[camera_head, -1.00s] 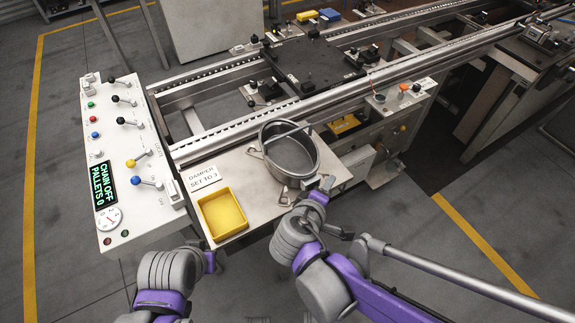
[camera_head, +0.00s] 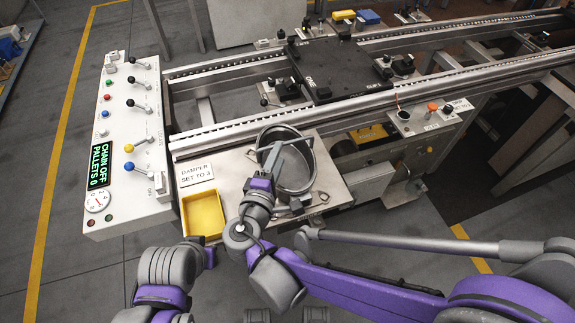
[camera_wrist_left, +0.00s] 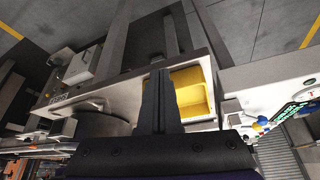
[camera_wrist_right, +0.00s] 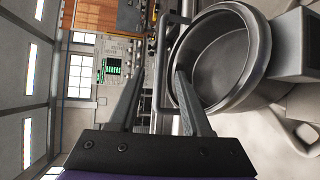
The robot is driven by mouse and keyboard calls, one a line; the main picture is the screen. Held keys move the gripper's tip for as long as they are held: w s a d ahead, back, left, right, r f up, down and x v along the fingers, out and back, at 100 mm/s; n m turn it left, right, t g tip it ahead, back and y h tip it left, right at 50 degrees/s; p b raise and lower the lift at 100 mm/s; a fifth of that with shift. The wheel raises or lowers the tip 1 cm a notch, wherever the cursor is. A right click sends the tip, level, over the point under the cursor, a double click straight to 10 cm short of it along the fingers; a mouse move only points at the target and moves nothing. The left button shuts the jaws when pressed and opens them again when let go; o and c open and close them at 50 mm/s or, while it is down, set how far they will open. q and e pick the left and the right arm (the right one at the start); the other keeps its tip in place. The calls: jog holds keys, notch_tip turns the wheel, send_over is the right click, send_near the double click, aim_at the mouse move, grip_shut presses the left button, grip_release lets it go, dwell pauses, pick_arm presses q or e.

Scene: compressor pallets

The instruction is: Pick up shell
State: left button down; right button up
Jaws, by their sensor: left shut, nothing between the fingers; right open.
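My right gripper (camera_wrist_right: 160,73) is open at the shell's rim and handle. In the right wrist view the shell (camera_wrist_right: 228,55) fills the upper right; the handle bar (camera_wrist_right: 160,62) shows between the fingers, and one finger overlaps the shell's opening. I cannot tell whether they touch. In the head view my right arm hides part of the shell. My left gripper (camera_wrist_left: 160,78) is shut and empty, near the yellow tray.
A yellow tray (camera_head: 184,207) sits on the plate left of the shell, beside a "DAMPER SET TO 3" sign (camera_head: 197,173). A control panel (camera_head: 118,120) with levers stands at left. The conveyor rail (camera_head: 235,134) runs behind the shell. A black pallet (camera_head: 335,78) is farther back.

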aim_at(284, 143)
jog(key=x, duration=0.8)
jog(key=shift+w+f, duration=0.1)
jog(key=shift+w, duration=0.2)
grip_shut()
dwell(1.1)
